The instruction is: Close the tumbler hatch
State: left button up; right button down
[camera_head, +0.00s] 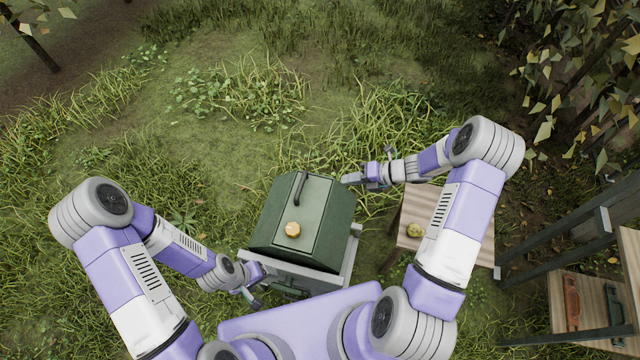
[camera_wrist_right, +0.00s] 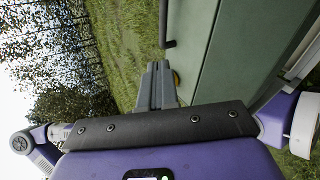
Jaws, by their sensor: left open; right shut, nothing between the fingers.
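The green tumbler (camera_head: 326,232) stands in the middle of the head view on a grey frame. Its lighter green hatch panel (camera_head: 298,262) faces up, with a dark bar handle (camera_head: 300,186) at the far end and a round yellow-orange knob (camera_head: 293,229) nearer me. I cannot tell whether the hatch sits fully shut. My right gripper (camera_head: 352,179) is shut and empty, just right of the tumbler's far right corner. In the right wrist view its closed fingers (camera_wrist_right: 157,85) are beside the green panel (camera_wrist_right: 235,50) and below the dark handle (camera_wrist_right: 165,30). My left gripper (camera_head: 252,294) is open, low beside the tumbler's near left corner.
A small wooden table (camera_head: 464,249) with a yellow-green pear (camera_head: 415,230) stands right of the tumbler, partly under my right arm. Open grass lies behind and left of the tumbler.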

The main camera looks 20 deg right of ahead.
jog(key=w+a+f+m, duration=0.1)
jog(key=a, duration=0.1)
jog(key=w+a+f, duration=0.2)
jog(key=a, duration=0.1)
jog(key=w+a+f+m+t+b, duration=0.1)
jog(key=w+a+f, duration=0.1)
jog(key=a, duration=0.1)
jog(key=shift+a+f+m+y, duration=0.15)
jog(key=shift+f+m+y, duration=0.1)
jog(key=shift+m+y, duration=0.05)
dwell(0.5)
